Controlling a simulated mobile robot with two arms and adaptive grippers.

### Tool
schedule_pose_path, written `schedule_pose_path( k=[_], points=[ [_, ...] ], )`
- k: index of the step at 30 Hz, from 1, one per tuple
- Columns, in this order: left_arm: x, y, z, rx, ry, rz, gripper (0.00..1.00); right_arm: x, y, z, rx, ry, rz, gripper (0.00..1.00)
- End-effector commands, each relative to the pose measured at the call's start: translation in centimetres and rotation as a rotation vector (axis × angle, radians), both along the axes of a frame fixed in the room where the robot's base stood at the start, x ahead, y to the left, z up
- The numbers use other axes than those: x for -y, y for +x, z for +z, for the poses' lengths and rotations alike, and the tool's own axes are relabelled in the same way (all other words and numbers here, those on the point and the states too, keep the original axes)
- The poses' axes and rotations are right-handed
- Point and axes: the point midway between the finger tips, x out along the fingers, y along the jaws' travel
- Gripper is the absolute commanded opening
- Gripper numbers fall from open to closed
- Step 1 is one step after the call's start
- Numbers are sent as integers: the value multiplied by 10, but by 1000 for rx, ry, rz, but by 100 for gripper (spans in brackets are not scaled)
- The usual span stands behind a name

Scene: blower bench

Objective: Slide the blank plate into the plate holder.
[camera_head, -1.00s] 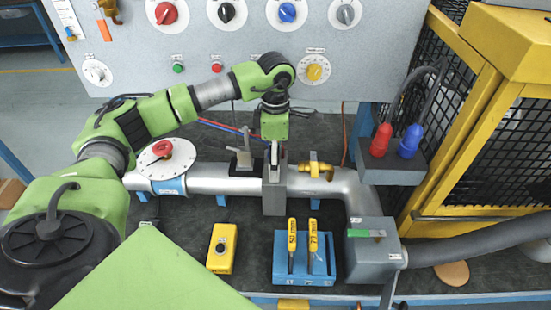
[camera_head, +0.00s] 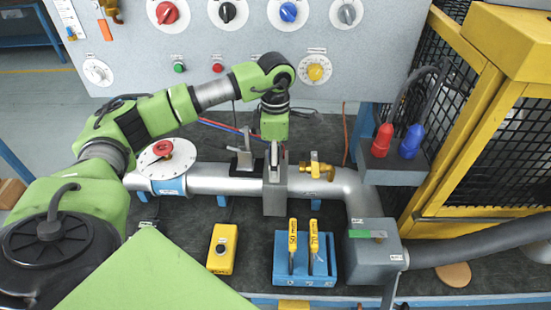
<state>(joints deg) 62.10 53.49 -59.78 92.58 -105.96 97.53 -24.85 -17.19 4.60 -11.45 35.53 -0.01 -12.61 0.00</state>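The plate holder (camera_head: 274,198) is a grey upright block set across the grey pipe near the middle of the bench. My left gripper (camera_head: 274,154) points down directly above its top. The gripper's fingers look close together, but their tips are small and partly hidden. I cannot make out whether the blank plate is between them or in the holder's slot. Two yellow-handled plates, one marked 50 (camera_head: 292,236) and one apparently 70 (camera_head: 314,238), stand in the blue rack (camera_head: 281,276) in front of the pipe. My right gripper is not in view.
A toggle clamp (camera_head: 243,157) and a brass valve (camera_head: 318,167) flank the holder. The control panel (camera_head: 230,45) rises behind; a yellow cage (camera_head: 450,130) stands right.

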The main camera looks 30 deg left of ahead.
Motion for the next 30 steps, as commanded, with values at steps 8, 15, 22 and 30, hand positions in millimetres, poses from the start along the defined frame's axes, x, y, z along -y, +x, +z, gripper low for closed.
schedule_pose_path(
  k=[8, 15, 22, 30],
  points=[
    [0, 0, -4, 1, 0, 0, 38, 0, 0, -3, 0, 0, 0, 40],
    [0, 0, -3, 0, 0, 0, 38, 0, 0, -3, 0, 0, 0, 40],
    [0, 0, 2, 0, 0, 0, 38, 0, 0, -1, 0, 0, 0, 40],
    [0, 0, 2, 1, -1, 0, 87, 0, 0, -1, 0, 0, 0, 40]
  ],
)
